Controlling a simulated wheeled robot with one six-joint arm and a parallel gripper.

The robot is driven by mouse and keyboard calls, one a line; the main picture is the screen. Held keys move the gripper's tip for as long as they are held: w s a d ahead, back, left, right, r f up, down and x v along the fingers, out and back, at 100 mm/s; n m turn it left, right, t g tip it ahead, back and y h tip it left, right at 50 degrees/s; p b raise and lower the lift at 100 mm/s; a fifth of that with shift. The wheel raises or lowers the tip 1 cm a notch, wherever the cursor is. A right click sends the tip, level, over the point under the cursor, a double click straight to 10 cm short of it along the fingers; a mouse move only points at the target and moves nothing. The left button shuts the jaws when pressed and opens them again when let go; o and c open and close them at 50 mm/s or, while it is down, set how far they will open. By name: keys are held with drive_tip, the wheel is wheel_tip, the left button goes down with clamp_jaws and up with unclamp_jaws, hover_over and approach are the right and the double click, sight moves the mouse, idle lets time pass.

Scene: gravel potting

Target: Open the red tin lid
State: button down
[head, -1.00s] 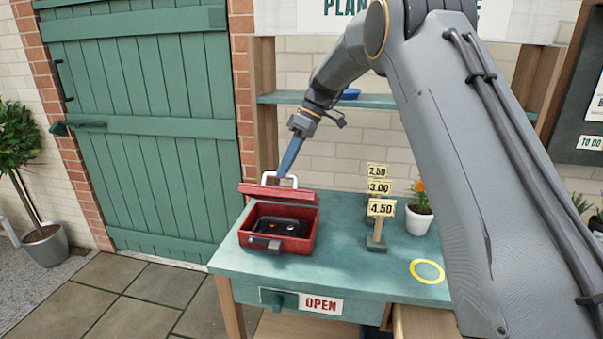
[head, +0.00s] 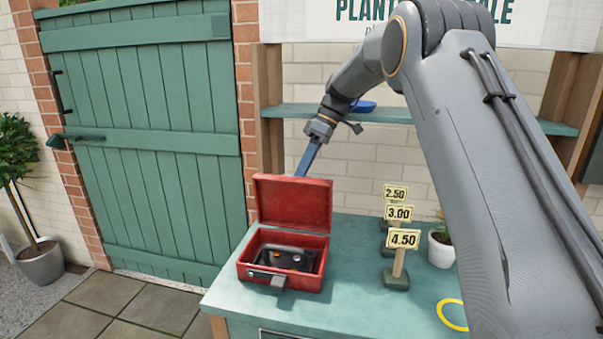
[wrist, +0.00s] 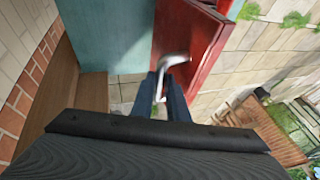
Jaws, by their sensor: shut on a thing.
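The red tin (head: 309,283) stands on the green table, and its black inner tray with a few small items shows. Its red lid (head: 292,203) stands up at the back, near upright. My gripper (wrist: 168,88) is behind the lid, shut on the lid's metal handle (wrist: 174,62). In the head view the lid hides the fingertips and the handle. The lid also shows in the wrist view (wrist: 196,45), just past the fingers. A grey latch (head: 279,282) is on the tin's front.
Price signs (head: 403,238) and a potted plant (head: 440,248) stand to the right of the tin. A yellow ring (head: 447,318) marks the green tabletop (head: 345,290). A shelf (head: 395,115) with a blue item (head: 363,107) is on the wall behind.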

drive_tip(key=shift+f, duration=0.4)
drive_tip(key=c, duration=1.7)
unclamp_jaws()
drive_tip(key=shift+w, duration=0.1)
drive_tip(key=shift+r, duration=0.2)
